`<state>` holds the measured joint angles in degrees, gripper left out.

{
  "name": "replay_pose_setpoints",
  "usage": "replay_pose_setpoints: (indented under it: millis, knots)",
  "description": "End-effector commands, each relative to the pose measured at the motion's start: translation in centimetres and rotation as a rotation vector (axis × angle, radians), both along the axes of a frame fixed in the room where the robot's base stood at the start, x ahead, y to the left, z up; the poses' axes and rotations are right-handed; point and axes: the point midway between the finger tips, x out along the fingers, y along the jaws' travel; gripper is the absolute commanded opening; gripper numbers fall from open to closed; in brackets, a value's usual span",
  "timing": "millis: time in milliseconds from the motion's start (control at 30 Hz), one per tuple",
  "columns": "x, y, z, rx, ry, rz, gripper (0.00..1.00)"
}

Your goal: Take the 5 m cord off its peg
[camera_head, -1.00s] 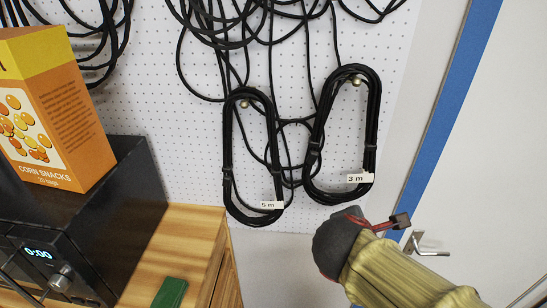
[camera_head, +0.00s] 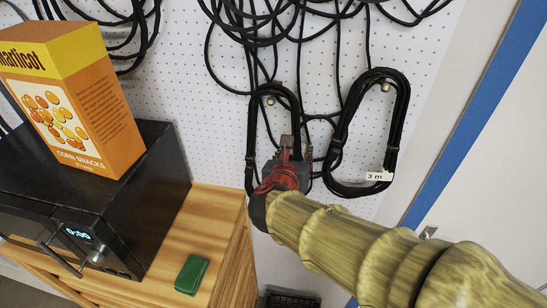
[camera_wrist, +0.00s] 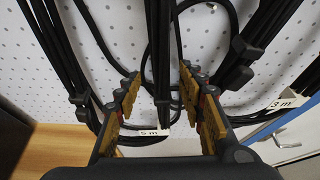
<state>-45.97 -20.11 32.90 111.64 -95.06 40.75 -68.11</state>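The 5 m cord (camera_head: 252,130) is a black oblong coil hanging on a small brass peg (camera_head: 271,100) on the white pegboard. My gripper (camera_head: 287,145) is in front of its lower right part and hides that part and its tag. In the wrist view my gripper (camera_wrist: 158,80) is open, with yellow-padded fingers. The right-hand strands of the 5 m cord (camera_wrist: 160,55) run between the fingers, and its white "5 m" tag (camera_wrist: 152,132) shows lower down between them. The coil's left strands (camera_wrist: 62,65) pass outside the left finger. I cannot tell whether the fingers touch the cord.
The 3 m cord (camera_head: 399,120) hangs close on the right, on its own peg (camera_head: 386,86). Loose black cables (camera_head: 265,35) hang above. A black microwave (camera_head: 150,190) carrying a snack box (camera_head: 105,100) stands left on a wooden cabinet (camera_head: 215,225), with a green block (camera_head: 192,275).

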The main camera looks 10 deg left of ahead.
Motion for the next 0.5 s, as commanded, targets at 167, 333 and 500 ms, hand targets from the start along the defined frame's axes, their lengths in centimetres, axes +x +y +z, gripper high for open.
replay_pose_setpoints:
  millis: [167, 333, 500]
  knots:
    - [2.2, -0.1, -0.9, -0.001, 0.001, -0.002, 0.39]
    - [2.7, -0.1, -1.1, 0.000, 0.000, -0.001, 0.39]
    - [2.7, -0.1, -1.1, 0.001, 0.000, -0.001, 0.38]
